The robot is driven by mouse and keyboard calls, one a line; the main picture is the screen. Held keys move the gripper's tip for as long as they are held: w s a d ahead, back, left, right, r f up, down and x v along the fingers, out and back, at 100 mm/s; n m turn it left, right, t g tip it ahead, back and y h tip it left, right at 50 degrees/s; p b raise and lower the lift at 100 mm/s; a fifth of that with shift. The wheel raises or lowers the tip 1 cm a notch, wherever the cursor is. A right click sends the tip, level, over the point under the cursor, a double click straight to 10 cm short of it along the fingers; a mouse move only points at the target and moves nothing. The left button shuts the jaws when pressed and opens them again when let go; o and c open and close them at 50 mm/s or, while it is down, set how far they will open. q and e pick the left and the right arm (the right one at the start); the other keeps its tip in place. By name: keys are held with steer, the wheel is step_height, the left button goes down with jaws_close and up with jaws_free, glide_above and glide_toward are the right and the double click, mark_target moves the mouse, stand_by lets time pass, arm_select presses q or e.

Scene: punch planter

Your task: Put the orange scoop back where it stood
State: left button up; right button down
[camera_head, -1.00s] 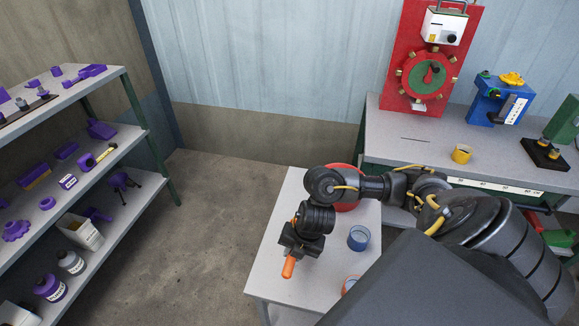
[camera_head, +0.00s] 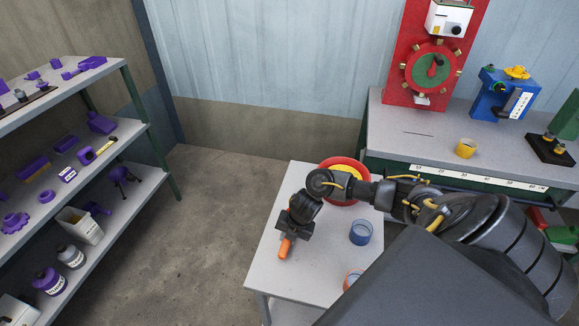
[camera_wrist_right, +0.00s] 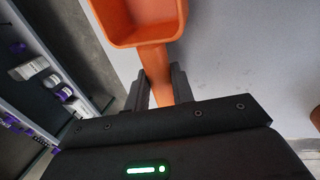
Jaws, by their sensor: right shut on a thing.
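The orange scoop (camera_head: 286,247) is in my right gripper (camera_head: 290,233), over the left part of the small grey table (camera_head: 297,281). In the right wrist view the scoop's hollow square bowl (camera_wrist_right: 140,22) points away from my gripper, and its handle (camera_wrist_right: 157,75) runs between the two fingers (camera_wrist_right: 157,90). Whether the scoop touches the table top cannot be told. My left gripper is not in view.
On the small table stand a blue cup (camera_head: 360,232), an orange-rimmed container (camera_head: 352,277) partly hidden by my arm, and a red bowl with yellow inside (camera_head: 347,168). A purple-stocked shelf (camera_head: 84,192) stands left. A workbench (camera_head: 418,140) stands back right.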

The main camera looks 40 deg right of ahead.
steer(key=shift+s+f, duration=0.2)
steer(key=shift+f, duration=0.05)
steer(key=c, duration=1.6)
jaws_free()
steer(key=o, duration=0.4)
steer(key=shift+w+d, duration=0.1)
steer(key=shift+f+b, duration=0.25)
steer(key=shift+b, duration=0.15)
steer(key=shift+r, duration=0.4)
steer(key=v, duration=0.6)
steer(key=p+v, duration=0.1)
steer(key=v, duration=0.3)
steer(key=shift+s+d, duration=0.15)
steer(key=shift+s, duration=0.15)
